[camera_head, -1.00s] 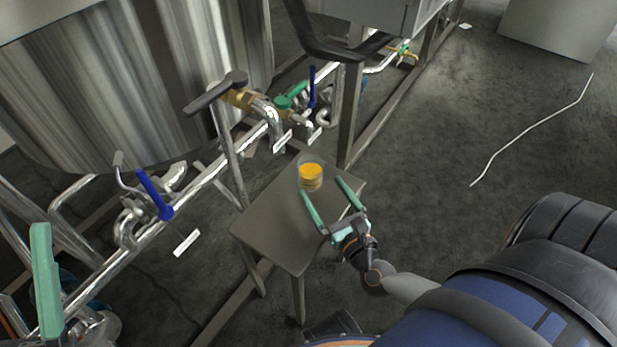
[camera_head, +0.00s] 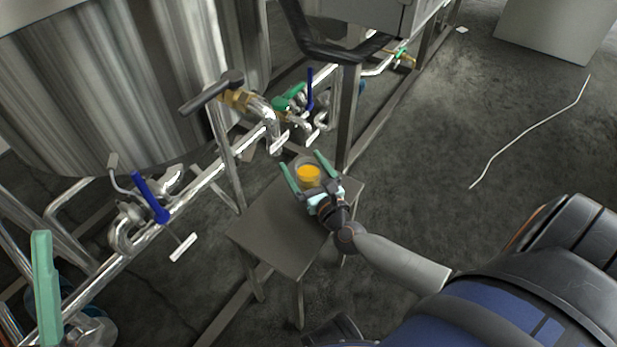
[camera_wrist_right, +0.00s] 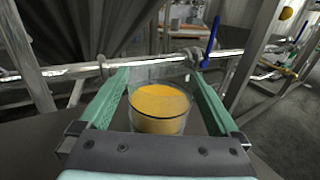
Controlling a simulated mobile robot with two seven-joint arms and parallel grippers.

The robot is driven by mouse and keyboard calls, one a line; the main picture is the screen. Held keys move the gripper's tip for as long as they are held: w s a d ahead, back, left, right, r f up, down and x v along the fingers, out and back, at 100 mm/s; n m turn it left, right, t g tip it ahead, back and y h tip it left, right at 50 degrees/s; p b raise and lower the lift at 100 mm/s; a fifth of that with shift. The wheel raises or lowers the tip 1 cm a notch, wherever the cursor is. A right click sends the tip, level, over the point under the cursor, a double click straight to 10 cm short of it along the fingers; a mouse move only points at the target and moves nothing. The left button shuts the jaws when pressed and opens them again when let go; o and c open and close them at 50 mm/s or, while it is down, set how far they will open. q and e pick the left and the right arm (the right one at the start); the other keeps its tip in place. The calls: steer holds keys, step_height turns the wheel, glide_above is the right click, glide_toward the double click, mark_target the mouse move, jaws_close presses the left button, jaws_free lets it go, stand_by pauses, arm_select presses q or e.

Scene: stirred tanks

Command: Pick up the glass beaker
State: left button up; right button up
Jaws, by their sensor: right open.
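The glass beaker (camera_head: 308,175) holds an orange-yellow liquid and stands upright on a small grey table (camera_head: 270,232), near its far corner. My right gripper (camera_head: 304,162) is open, with its two green fingers on either side of the beaker.
A large steel tank (camera_head: 95,85) stands behind the table at the left. Pipes and a brass valve (camera_head: 238,97) with a dark handle are close beyond the table. A metal frame post (camera_head: 347,115) rises beside the far corner. Floor to the right is open.

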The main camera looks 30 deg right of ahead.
steer(key=shift+c, duration=0.2)
steer(key=c, duration=1.5)
jaws_close()
steer(key=shift+r, duration=0.15)
